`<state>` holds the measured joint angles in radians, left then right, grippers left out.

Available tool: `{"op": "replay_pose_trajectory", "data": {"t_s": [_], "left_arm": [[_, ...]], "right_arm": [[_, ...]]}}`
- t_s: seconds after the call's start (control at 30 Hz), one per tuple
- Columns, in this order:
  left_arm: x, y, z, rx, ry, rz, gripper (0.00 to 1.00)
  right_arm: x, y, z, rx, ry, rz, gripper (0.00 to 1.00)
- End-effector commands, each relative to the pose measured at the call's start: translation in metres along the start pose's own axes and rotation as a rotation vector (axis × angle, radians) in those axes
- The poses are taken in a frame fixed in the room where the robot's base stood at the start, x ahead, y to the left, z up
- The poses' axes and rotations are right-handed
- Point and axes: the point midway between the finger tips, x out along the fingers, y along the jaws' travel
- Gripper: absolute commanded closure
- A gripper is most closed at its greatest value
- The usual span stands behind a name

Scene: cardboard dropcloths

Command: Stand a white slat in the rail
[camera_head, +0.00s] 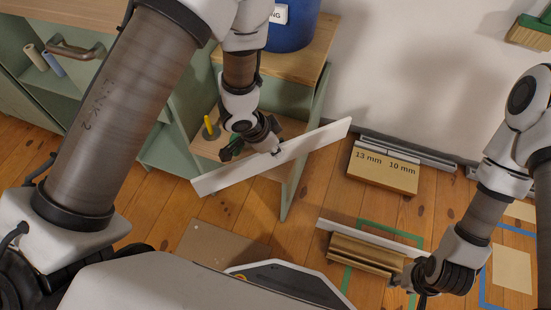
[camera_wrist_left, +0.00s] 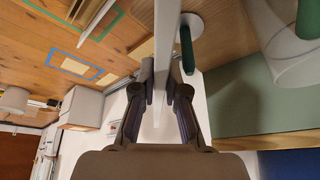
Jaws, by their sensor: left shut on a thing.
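My left gripper (camera_head: 272,146) is shut on a long white slat (camera_head: 318,139), held in the air and tilted up to the right. In the left wrist view the slat (camera_wrist_left: 166,45) runs between both fingers (camera_wrist_left: 160,88). A wooden rail-like piece (camera_head: 365,253) lies on the floor by green tape. A second white slat (camera_head: 345,229) shows along its far side; I cannot tell whether it sits in a groove. My right gripper (camera_head: 403,279) is at the wooden piece's right end; its fingers are partly hidden and their grip is unclear.
A block marked 13 mm and 10 mm (camera_head: 381,173) lies by the wall, before a grey metal strip (camera_head: 410,150). A green cabinet (camera_head: 160,150) with a blue bucket (camera_head: 292,30) stands at the back left. Brown cardboard (camera_head: 222,245) lies on the floor. Blue tape marks the right.

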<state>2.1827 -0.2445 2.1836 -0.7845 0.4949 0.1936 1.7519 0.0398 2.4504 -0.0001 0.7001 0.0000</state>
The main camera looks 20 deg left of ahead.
Motion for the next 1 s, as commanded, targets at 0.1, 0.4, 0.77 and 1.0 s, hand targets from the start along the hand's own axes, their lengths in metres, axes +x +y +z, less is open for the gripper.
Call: {"op": "replay_pose_trajectory", "data": {"t_s": [0.1,0.4,0.77,1.0], "left_arm": [[0.028,0.002,0.013,0.001,-0.005,0.003,1.00],[0.029,0.002,0.013,0.003,-0.003,0.002,1.00],[0.030,0.002,0.013,0.003,-0.004,0.002,0.63],[0.012,0.002,0.011,0.002,-0.003,0.001,0.63]], "right_arm": [[0.020,0.000,0.001,0.000,-0.002,0.000,0.60],[0.018,0.000,0.001,0.000,-0.001,0.000,0.60],[0.019,0.000,0.001,0.000,-0.002,0.000,0.60],[0.010,0.000,0.001,0.000,-0.002,0.000,0.60]]}}
